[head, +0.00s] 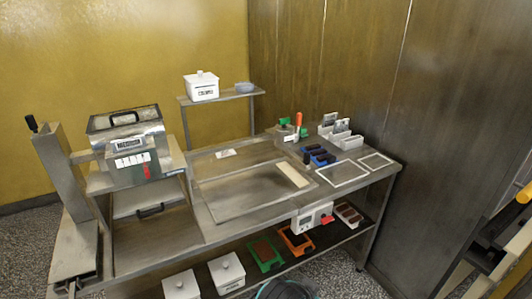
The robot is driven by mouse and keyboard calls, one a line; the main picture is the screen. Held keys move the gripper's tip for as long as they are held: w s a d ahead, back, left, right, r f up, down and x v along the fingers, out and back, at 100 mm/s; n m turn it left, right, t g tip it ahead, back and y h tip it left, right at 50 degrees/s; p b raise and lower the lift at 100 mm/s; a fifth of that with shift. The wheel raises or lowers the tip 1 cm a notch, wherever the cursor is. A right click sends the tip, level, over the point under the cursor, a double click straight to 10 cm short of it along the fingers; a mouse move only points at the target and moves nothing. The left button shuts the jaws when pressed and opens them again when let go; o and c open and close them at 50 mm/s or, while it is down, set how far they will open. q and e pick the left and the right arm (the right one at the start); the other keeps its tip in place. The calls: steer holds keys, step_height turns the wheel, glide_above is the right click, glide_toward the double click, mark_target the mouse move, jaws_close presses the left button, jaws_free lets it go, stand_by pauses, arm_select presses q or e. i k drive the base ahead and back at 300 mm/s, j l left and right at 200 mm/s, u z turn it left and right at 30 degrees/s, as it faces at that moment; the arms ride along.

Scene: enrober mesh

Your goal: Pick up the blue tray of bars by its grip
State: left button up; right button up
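The blue tray (322,160) is small in the head view, on the right part of the steel table, toward the back. Dark bars (318,152) lie on it. A dark upright piece (306,158) stands at its left end; it may be the grip, but it is too small to tell. Neither of my grippers can be made out in this view, and nothing is touching the tray.
Green and orange items (298,120) and pale holders (340,134) stand behind the tray. White-edged frames (342,173) lie in front. A steel machine (134,146) stands left. The lower shelf holds a green tray (265,266), an orange tray (296,251) and white tubs (226,272).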

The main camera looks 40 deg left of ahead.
mark_target(320, 152)
steer(key=u, duration=0.95)
steer(key=i+l+z, duration=0.1)
steer(key=i, duration=0.3)
steer(key=i+l+z, duration=0.15)
steer(key=i, duration=0.25)
